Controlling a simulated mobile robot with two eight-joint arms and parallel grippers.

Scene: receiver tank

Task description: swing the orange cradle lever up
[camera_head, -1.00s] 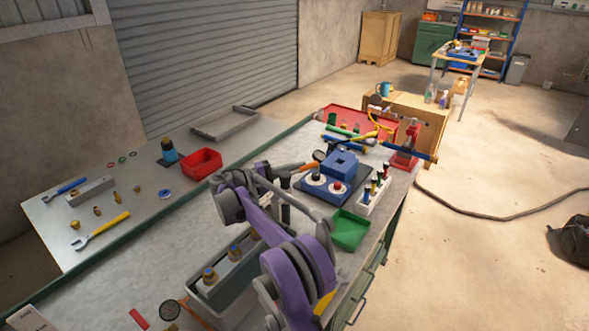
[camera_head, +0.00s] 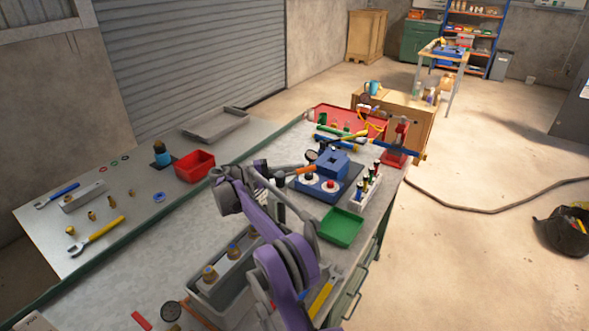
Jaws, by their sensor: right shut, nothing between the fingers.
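The orange lever (camera_head: 306,169) sticks out at the left side of the blue block (camera_head: 331,166) on the dark base plate of the fixture on the bench. My right gripper (camera_head: 277,172), on the purple and grey arm, is shut and empty. It is just left of the lever's orange part. The fingertips are small and dark here, so I cannot tell whether they touch the lever. My left gripper is not in view.
A green tray (camera_head: 341,228) lies in front of the fixture, and a white rack (camera_head: 366,189) of small tools stands right of it. A red tray (camera_head: 347,121) is behind. A grey bin (camera_head: 222,283) with brass-topped fittings lies beside my arm. A red bin (camera_head: 194,166) stands further left.

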